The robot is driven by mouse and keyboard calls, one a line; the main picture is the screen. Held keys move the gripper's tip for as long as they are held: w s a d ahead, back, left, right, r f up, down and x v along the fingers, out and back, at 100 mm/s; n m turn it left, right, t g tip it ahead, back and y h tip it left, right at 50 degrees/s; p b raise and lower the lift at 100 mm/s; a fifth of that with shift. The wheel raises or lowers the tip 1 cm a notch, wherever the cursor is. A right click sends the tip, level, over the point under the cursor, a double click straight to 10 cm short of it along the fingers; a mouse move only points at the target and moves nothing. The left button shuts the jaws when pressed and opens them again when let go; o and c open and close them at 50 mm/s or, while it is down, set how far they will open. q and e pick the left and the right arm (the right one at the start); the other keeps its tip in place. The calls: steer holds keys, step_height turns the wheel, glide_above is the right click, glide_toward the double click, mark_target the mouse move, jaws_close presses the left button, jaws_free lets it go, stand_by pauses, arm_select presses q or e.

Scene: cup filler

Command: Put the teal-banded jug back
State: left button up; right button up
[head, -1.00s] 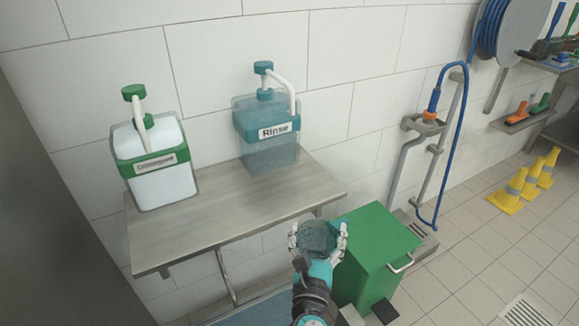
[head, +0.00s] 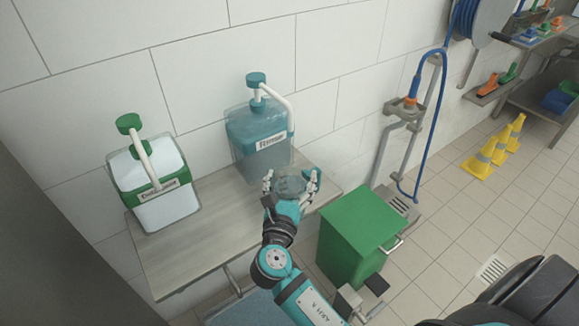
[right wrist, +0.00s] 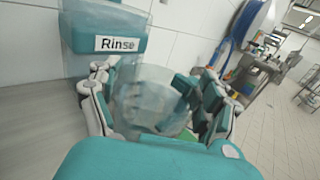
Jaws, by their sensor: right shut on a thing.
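My right gripper (head: 291,184) is shut on a clear, bluish see-through vessel, apparently the jug (head: 290,186). It shows large in the right wrist view (right wrist: 150,100) between the fingers; I cannot make out a teal band on it. In the head view they overlap the right end of the steel shelf (head: 185,262), in front of the teal Rinse dispenser (head: 256,138). I cannot tell whether the jug touches the shelf. My left gripper is not in view.
A green-banded white dispenser (head: 155,190) stands at the shelf's left. A green bin (head: 352,228) is below, right of the shelf. A blue hose (head: 428,125) hangs on the wall, and yellow cones (head: 480,162) stand on the tiled floor. The front of the shelf is clear.

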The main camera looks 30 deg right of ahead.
steer(key=w+d+f, duration=0.4)
steer(key=w, duration=0.4)
steer(key=shift+w+d+f, duration=0.3)
steer(key=shift+w, duration=0.1)
steer(key=shift+f, duration=0.2)
steer(key=o, duration=1.6)
steer(key=shift+c, duration=0.2)
